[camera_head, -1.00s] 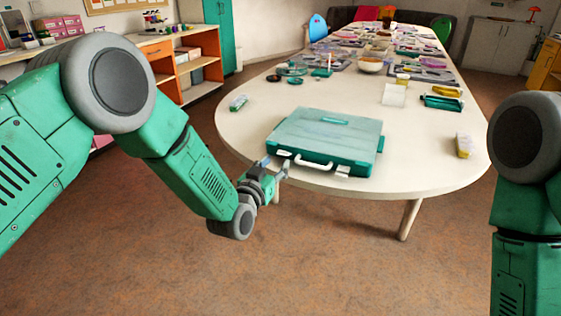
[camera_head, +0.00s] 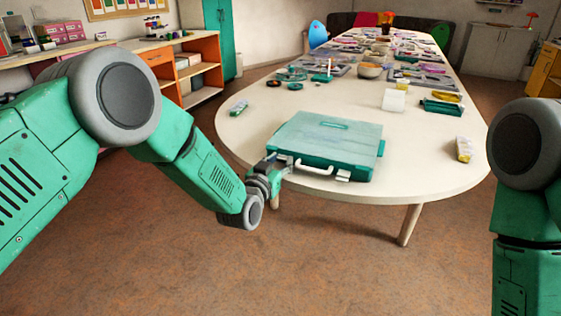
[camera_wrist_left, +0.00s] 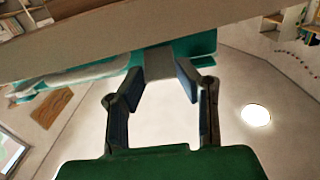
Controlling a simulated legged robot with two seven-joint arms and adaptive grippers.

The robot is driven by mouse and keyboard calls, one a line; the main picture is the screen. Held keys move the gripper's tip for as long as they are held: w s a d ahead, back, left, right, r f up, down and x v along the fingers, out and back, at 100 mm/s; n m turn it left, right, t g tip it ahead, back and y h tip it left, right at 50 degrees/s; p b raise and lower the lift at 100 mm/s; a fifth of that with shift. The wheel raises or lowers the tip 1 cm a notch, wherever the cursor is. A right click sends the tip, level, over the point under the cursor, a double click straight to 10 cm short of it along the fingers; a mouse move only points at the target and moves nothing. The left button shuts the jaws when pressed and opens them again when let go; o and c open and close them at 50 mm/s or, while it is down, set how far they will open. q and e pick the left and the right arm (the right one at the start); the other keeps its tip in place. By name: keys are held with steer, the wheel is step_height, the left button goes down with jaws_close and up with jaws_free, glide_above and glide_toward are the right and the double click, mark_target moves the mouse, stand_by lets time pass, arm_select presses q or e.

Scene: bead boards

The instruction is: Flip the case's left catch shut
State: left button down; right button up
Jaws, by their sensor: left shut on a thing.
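The closed teal case (camera_head: 325,138) lies near the table's front edge, with a white handle (camera_head: 313,169) and a pale right catch (camera_head: 343,176) on its front. My left gripper (camera_head: 284,163) is at the front left corner of the case and covers the left catch in the head view. In the left wrist view, the grey left catch (camera_wrist_left: 158,61) is at the fingertips of my left gripper (camera_wrist_left: 162,76), which is shut on it. The case's teal edge (camera_wrist_left: 196,45) shows behind it. My right gripper is out of view.
The pale table (camera_head: 430,165) has free room around the case. A green tray (camera_head: 442,107) and several boards and bowls are farther back.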

arm_select(q)
steer(key=r+g+p, duration=0.1)
steer(key=p, duration=0.2)
steer(key=r+g+y+p, duration=0.1)
steer(key=g+p, duration=0.1)
steer(key=p, duration=0.1)
steer(key=shift+w+d, duration=0.15)
steer(key=shift+w, duration=0.2)
steer(key=shift+w+d+r+g+y+p, duration=0.1)
steer(key=shift+w+g+y+p, duration=0.1)
steer(key=shift+g+p, duration=0.4)
steer(key=shift+w+r+g+y+p, duration=0.1)
steer(key=shift+w+g+y+p, duration=0.1)
steer(key=shift+g+p, duration=0.35)
steer(key=shift+g, duration=0.55)
steer(key=shift+f, duration=0.15)
steer(key=c, duration=1.5)
jaws_free()
steer(key=shift+d, duration=0.1)
steer(key=shift+y, duration=0.3)
